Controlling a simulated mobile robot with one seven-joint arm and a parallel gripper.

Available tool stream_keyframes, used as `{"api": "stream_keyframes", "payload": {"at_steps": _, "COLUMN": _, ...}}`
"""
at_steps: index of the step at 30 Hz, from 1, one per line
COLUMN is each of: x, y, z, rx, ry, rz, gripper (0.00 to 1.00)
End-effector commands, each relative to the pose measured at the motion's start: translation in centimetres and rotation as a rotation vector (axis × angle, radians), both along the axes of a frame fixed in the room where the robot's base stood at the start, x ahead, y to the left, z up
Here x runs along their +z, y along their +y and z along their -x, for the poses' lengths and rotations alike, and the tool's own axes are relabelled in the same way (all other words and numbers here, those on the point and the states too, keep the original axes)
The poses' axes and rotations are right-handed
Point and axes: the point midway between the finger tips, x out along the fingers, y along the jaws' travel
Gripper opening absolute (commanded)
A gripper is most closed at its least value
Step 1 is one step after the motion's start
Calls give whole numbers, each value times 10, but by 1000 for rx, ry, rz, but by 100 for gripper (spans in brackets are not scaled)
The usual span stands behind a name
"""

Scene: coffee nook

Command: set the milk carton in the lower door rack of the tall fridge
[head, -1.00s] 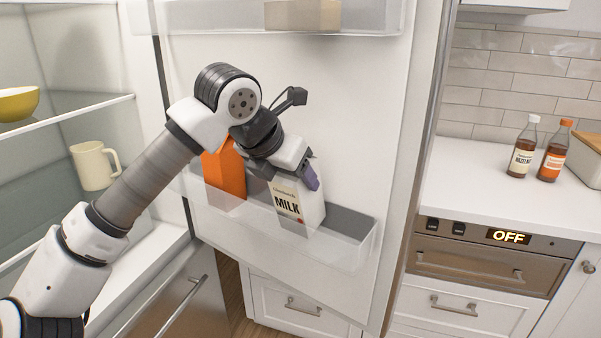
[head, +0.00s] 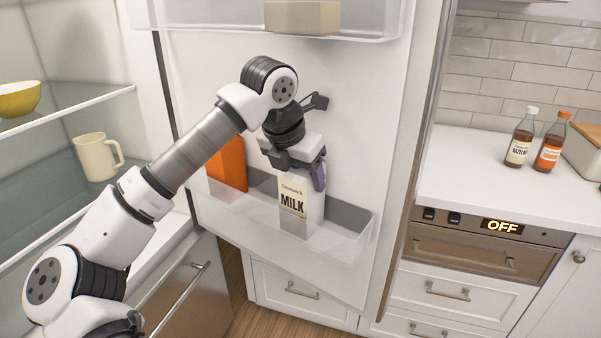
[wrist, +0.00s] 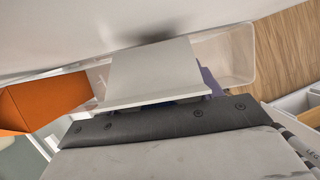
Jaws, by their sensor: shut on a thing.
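The white milk carton (head: 298,200) stands about upright in the head view, its lower part behind the clear front of the lower door rack (head: 350,243). I cannot tell whether its base touches the rack floor. My gripper (head: 296,166) is shut on the carton's upper part from above. In the wrist view the carton's top (wrist: 155,72) is seen close up, with the clear rack wall (wrist: 240,50) around it. The tall fridge's door (head: 360,120) stands open.
An orange carton (head: 228,163) stands in the same rack, left of the milk. An upper door rack (head: 200,14) holds a tan box (head: 302,17). A cream mug (head: 95,157) and yellow bowl (head: 18,99) sit on fridge shelves. The rack's right end is empty.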

Motion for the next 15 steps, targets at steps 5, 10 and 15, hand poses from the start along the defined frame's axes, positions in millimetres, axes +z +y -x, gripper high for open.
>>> {"api": "stream_keyframes", "payload": {"at_steps": 5, "x": -2, "y": 0, "z": 0, "rx": 0, "ry": 0, "rz": 0, "gripper": 75}}
{"api": "stream_keyframes", "payload": {"at_steps": 10, "x": -2, "y": 0, "z": 0, "rx": 0, "ry": 0, "rz": 0, "gripper": 85}}
{"api": "stream_keyframes", "payload": {"at_steps": 15, "x": -2, "y": 0, "z": 0, "rx": 0, "ry": 0, "rz": 0, "gripper": 85}}
